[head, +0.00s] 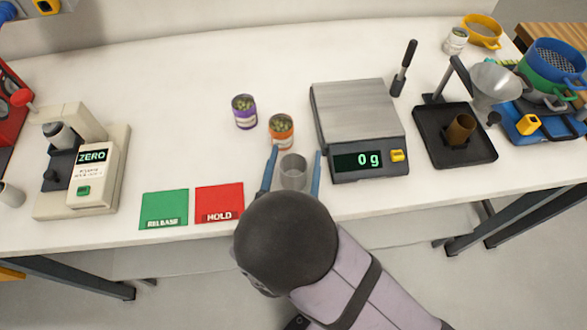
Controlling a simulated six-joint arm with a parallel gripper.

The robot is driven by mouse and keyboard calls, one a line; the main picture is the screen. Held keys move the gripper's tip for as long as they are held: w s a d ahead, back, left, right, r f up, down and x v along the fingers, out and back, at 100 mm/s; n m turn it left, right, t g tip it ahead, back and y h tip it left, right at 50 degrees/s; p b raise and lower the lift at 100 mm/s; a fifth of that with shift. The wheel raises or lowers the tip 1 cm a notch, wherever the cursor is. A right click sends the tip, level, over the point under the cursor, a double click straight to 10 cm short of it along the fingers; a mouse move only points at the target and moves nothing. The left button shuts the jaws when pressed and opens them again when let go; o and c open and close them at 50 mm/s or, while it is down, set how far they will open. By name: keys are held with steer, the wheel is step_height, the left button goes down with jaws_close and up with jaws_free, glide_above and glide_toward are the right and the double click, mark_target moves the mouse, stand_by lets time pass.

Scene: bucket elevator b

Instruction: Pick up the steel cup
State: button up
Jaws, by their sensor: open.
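A grey steel cup (293,172) stands near the front edge of the white table, left of the scale. My gripper (294,158) is open, with one blue finger to the left of the cup and one to its right. Small gaps show between the cup and both fingers. The dark round end of my arm hides the table just in front of the cup. I cannot tell the exact height of the fingers relative to the cup.
An orange can (281,131) stands just behind the cup, with a purple can (244,112) behind it to the left. A scale (357,130) reading 0 g is close on the right. Red (219,203) and green (164,209) pads lie left.

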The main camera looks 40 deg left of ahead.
steer(key=shift+w+a, duration=0.3)
steer(key=shift+w, duration=0.35)
steer(key=c, duration=1.1)
steer(key=shift+r, duration=0.2)
steer(key=shift+r, duration=4.8)
